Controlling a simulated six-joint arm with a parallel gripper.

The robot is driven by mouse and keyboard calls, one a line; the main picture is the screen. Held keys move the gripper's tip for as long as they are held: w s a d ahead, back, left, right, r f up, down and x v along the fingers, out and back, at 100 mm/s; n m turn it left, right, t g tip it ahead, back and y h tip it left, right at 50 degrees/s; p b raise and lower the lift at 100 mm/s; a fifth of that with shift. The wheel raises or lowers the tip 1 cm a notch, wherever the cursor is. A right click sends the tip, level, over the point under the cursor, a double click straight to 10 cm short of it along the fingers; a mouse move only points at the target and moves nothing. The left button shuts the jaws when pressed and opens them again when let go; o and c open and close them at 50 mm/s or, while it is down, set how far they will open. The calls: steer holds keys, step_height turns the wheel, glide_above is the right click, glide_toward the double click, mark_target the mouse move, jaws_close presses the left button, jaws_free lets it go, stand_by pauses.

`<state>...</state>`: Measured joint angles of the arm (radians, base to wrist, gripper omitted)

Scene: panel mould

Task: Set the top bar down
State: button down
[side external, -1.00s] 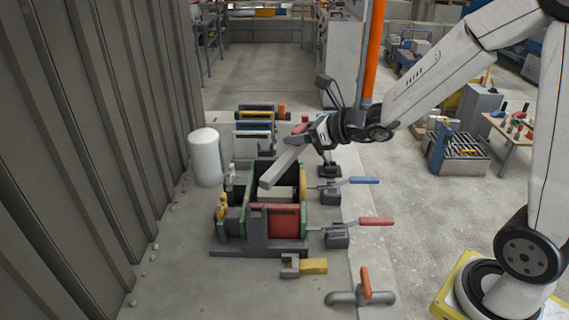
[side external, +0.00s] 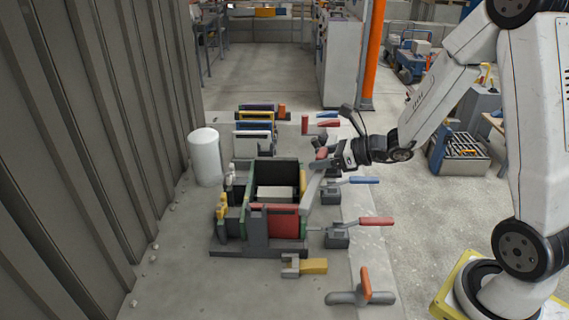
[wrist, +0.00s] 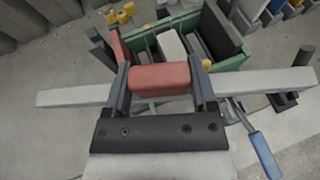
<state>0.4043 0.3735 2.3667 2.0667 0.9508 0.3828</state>
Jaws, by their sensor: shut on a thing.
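My gripper (side external: 322,157) is shut on the red grip of the top bar, at the right of the mould. The top bar (side external: 314,184) is a long grey bar, tilted in the side view and running down along the mould's right side. In the wrist view the red grip (wrist: 160,79) sits between my fingers (wrist: 160,88), and the bar (wrist: 78,96) sticks out to both sides. The mould (side external: 250,167) has a red front panel (side external: 283,222) and green and dark grey walls. Its top is open, with a pale block (side external: 272,192) inside. Contact between bar and mould is unclear.
A blue-handled clamp (side external: 362,180) and a red-handled clamp (side external: 375,221) stand right of the mould. A white cylinder (side external: 205,157) stands at its left, by the ribbed wall (side external: 100,120). A rack of coloured panels (side external: 255,125) stands behind. The table front is partly clear.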

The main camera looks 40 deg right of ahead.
steer(key=s+d+f+n+g+y, duration=0.2)
steer(key=s+d+f+n+y, duration=0.1)
steer(key=s+f, duration=0.5)
steer(key=w+f, duration=0.2)
steer(key=w, duration=0.1)
steer(key=w+d+f, duration=0.1)
steer(key=w+f, duration=0.2)
steer(key=w, duration=0.1)
steer(key=w+f, duration=0.3)
steer(key=shift+w+d, duration=0.3)
steer(key=shift+w+d+f, duration=0.1)
steer(key=shift+w+f, duration=0.35)
steer(key=shift+w+f, duration=0.25)
steer(key=shift+f, duration=1.55)
